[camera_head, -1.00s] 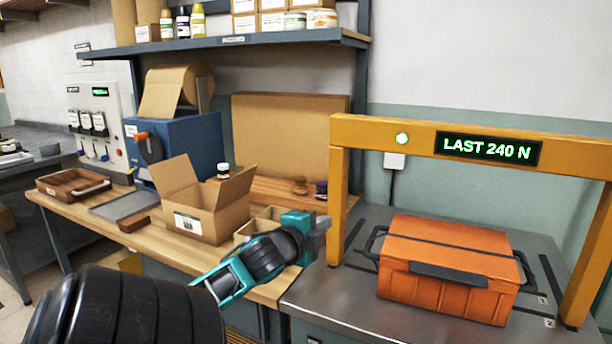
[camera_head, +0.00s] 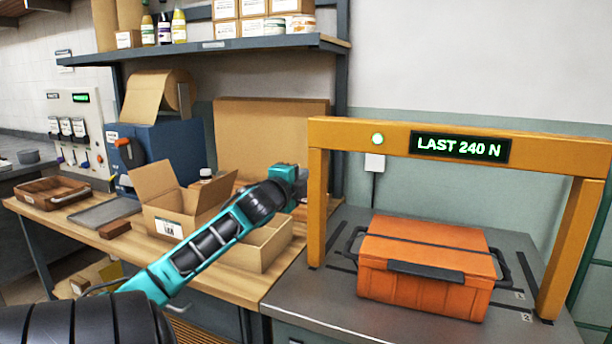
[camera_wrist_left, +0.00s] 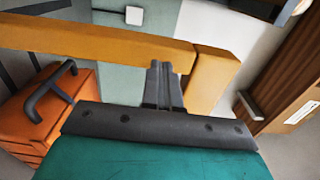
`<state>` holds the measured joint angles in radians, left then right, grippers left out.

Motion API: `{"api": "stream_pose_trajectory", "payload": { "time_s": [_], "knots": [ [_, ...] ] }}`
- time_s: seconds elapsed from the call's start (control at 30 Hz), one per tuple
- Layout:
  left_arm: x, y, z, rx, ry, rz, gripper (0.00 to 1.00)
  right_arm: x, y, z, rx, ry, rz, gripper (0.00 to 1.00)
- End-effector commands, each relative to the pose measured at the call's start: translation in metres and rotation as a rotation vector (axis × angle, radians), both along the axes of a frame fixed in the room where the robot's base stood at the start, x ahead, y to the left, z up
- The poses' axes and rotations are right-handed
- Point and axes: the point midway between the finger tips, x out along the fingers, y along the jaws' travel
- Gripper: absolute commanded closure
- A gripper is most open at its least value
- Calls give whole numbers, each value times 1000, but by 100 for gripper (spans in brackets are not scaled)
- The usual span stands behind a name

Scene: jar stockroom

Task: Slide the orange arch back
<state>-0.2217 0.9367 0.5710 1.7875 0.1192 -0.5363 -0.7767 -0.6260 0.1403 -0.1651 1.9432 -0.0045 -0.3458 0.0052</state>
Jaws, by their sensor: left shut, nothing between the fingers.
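The orange arch (camera_head: 318,215) stands upright on the grey bench at the right, its two posts astride an orange case (camera_head: 425,270). Its crossbar carries a green lamp and a display reading "LAST 240 N". My left gripper (camera_head: 297,182) is shut and empty, just left of the arch's left post and toward the wall. In the left wrist view, its closed fingers (camera_wrist_left: 163,85) are close to the corner of the arch (camera_wrist_left: 100,40); I cannot tell whether they touch. The case also shows at the left there (camera_wrist_left: 30,115). My right gripper is not in view.
Dark slot marks with number labels lie on the grey bench (camera_head: 350,315) around the case. A cardboard panel (camera_head: 270,130) stands behind.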

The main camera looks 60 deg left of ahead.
Motion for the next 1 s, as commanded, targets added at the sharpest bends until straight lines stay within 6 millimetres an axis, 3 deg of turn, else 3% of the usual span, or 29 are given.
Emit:
{"api": "stream_pose_trajectory", "payload": {
  "time_s": [0.3, 1.0],
  "knots": [
    [27, 16, 0, 0, -1, -1, 100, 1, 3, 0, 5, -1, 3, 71],
    [35, 21, 1, -1, 0, 0, 100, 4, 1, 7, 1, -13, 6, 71]
  ]
}}
